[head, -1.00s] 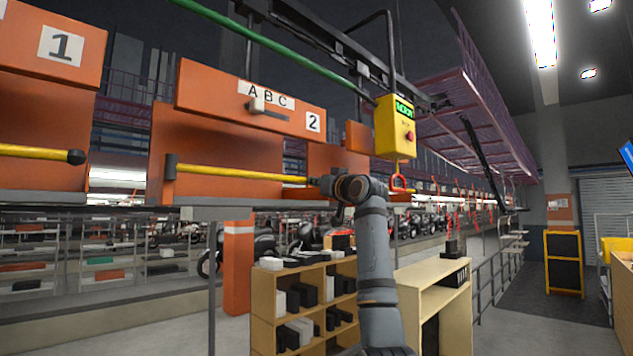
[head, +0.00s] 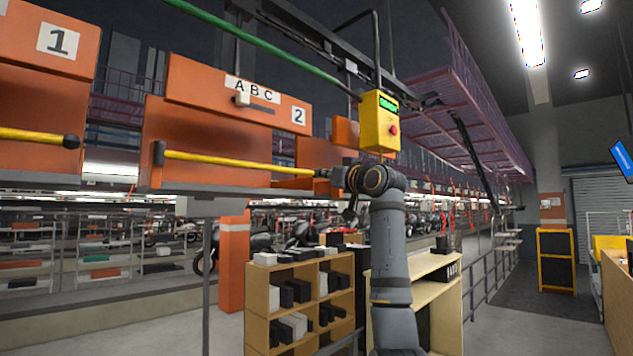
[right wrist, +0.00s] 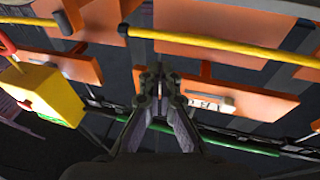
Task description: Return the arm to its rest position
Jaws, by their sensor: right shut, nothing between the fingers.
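My right arm rises from the bottom of the head view. Its wrist joint stands in front of the conveyor, just below the yellow control box (head: 380,122). My right gripper (right wrist: 158,88) shows in the right wrist view with its two fingers together and nothing between them. In the head view the gripper is mostly hidden by the wrist. My left gripper is not in view. The orange panel marked ABC and 2 (head: 190,90) carries a small white slider knob (head: 242,98). A yellow bar (head: 225,163) runs below it towards my wrist; whether they touch I cannot tell.
A second orange panel (head: 35,25), marked 1, is at the left. The control box has a red button (head: 393,130) and a green display. A wooden shelf (head: 340,308) with black and white boxes stands below. A railing (head: 480,275) and open floor lie to the right.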

